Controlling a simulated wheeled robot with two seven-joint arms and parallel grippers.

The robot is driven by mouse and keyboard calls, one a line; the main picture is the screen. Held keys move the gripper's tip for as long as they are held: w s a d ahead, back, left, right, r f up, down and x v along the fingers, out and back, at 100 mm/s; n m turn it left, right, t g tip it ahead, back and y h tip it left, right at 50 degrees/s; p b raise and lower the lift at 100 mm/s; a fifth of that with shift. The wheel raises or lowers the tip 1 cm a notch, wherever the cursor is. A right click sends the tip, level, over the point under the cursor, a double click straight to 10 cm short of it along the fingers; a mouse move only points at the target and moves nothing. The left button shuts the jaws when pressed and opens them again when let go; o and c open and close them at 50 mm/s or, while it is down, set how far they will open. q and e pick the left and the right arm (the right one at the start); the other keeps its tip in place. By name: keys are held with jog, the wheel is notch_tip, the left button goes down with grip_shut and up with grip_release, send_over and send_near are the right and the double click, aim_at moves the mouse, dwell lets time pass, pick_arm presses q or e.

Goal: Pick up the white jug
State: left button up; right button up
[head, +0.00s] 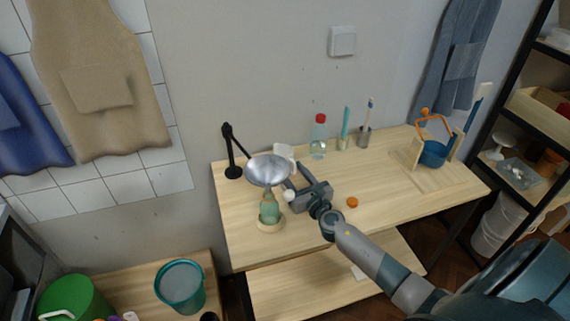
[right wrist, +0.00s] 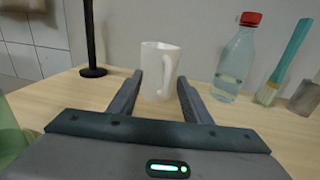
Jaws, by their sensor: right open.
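My right gripper (head: 298,177) is low over the table, in front of the jug. Its open fingers (right wrist: 160,85) frame the jug left and right in the wrist view, and neither appears to touch it. My left gripper is out of view.
A black stand (head: 232,171) is at the left. A clear red-capped bottle (head: 318,140) stands right of the jug. An orange disc (head: 352,202) lies nearer; table around it is clear.

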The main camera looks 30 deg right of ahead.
aim_at(289, 157)
grip_shut()
jog(key=shift+r, duration=0.3)
dwell(0.4)
jog(key=shift+r+p, duration=1.3)
jog(key=shift+r, duration=0.55)
jog(key=shift+s+d+r, duration=0.1)
jog(key=shift+s+d, duration=0.1)
jog(key=shift+s, duration=0.1)
jog(key=s+d+r+b, duration=0.1)
jog(key=s+d+r, duration=0.4)
jog(key=s, duration=0.4)
jog(key=shift+s+d+r, duration=0.15)
jog(key=shift+d+r, duration=0.1)
jog(key=shift+r, duration=0.45)
dwell(0.3)
